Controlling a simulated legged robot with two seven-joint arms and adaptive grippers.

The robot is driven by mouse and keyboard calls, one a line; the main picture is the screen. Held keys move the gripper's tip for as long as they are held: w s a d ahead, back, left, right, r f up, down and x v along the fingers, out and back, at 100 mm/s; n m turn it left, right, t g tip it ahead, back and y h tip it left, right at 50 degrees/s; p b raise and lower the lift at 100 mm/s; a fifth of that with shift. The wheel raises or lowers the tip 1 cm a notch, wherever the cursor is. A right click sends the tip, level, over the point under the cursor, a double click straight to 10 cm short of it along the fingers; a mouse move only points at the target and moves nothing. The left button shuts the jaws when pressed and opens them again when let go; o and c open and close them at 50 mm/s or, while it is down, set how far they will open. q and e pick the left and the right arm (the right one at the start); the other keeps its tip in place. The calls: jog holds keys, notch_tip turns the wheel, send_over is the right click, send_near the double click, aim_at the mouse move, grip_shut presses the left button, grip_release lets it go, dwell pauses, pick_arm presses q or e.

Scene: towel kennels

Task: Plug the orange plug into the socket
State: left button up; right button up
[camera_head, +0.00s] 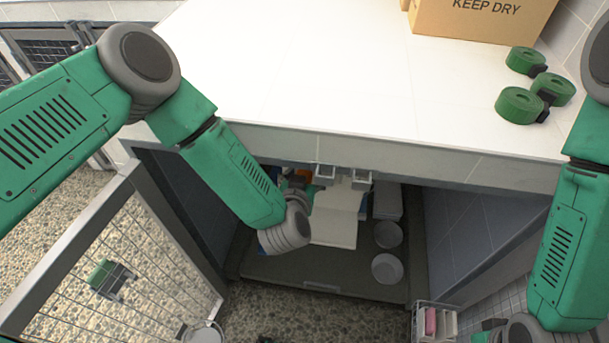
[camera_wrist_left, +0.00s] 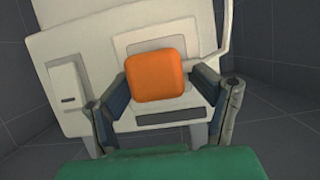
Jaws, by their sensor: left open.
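The orange plug (camera_wrist_left: 156,77) shows as a rounded orange block in the left wrist view, in front of a pale unit (camera_wrist_left: 85,45) with a raised plate (camera_wrist_left: 145,45). My left gripper (camera_wrist_left: 165,82) is open, with one finger on each side of the plug. I cannot tell whether the fingers touch it. In the head view a bit of orange (camera_head: 303,175) shows beside my left gripper (camera_head: 298,180), under the counter. No socket opening can be made out; the plug hides part of the plate. My right arm is at the right, its gripper out of the picture.
A white counter (camera_head: 300,60) overhangs the dark bay. A carton (camera_head: 480,18) and several green rolls (camera_head: 520,105) are on it. Grey bowls (camera_head: 387,268) stand in the bay at right. An open wire gate (camera_head: 120,270) is at left, and a small caddy (camera_head: 434,322) at lower right.

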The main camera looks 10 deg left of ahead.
pick_arm(q)
jog(key=shift+w+r, duration=0.1)
jog(key=shift+r, duration=0.15)
jog(key=shift+s, duration=0.45)
jog(key=v, duration=1.1)
jog(key=s+a+f+m+g+h, duration=0.2)
jog(key=s+a+f+g, duration=0.55)
jog(key=s+f, duration=0.2)
jog(key=s+a+n+g+y, duration=0.1)
jog(key=s+a+g, duration=0.4)
jog(key=s+a, duration=0.7)
jog(key=shift+s+y, duration=0.25)
jog(key=shift+y, duration=0.25)
jog(key=shift+w+g, duration=0.1)
jog(key=shift+g, duration=0.15)
